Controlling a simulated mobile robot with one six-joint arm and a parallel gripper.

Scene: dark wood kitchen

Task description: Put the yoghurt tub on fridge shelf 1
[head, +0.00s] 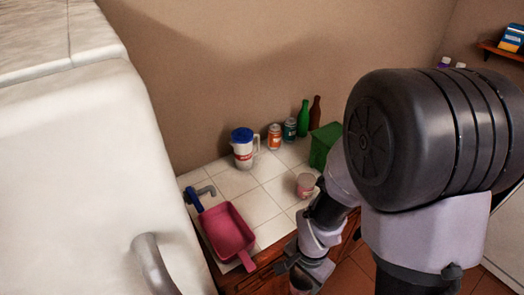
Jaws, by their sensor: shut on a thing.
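My gripper (298,270) is low in the head view, in front of the counter edge. The white fridge (70,180) fills the left side, with a grey handle (154,264). Its inside and shelf 1 are hidden.
On the counter stand a pink dustpan (228,233), a blue-lidded jug (243,150), two cans (274,136) (290,129), a green bottle (303,118), a brown bottle (315,114) and a green box (324,145). The counter middle is clear. Tiled floor (363,264) shows at the lower right.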

